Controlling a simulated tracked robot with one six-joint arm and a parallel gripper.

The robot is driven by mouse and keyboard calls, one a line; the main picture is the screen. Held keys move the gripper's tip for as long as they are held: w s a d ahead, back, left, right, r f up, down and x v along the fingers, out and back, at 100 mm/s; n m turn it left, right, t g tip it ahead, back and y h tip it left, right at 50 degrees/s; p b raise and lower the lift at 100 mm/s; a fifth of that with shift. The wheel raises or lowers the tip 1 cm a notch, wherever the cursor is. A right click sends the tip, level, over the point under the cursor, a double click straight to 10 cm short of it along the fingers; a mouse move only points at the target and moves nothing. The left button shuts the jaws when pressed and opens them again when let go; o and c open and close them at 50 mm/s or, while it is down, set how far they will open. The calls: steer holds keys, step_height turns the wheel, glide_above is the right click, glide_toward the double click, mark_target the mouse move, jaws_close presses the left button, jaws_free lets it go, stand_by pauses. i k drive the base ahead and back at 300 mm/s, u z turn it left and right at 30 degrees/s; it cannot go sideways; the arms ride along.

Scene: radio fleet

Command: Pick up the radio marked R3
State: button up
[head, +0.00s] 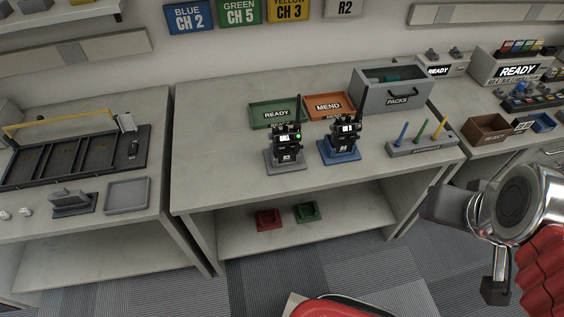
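Two black radios stand upright on the middle bench. The left radio (288,138) is in a grey stand (285,165), with its antenna up and a small green light. The right radio (346,130) is in a blue stand (340,155). The small labels on both are too small to read, so I cannot tell which is R3. My gripper (468,248) is at the right edge, in front of the bench and well apart from both radios. Dark parts show beside a shiny metal wrist, but its opening is unclear. I see nothing held in it.
Behind the radios lie a green READY tray (254,118) and an orange MEND tray (347,96). A grey PACKS drawer box (377,103) and a rack (452,147) of coloured sticks stand to the right. The bench front (225,190) is clear. A left bench (95,225) holds a black divided tray (55,168).

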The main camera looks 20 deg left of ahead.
mark_target(287, 154)
steer(key=k, duration=0.8)
steer(key=u, duration=1.55)
steer(key=i, duration=1)
steer(key=u, duration=0.1)
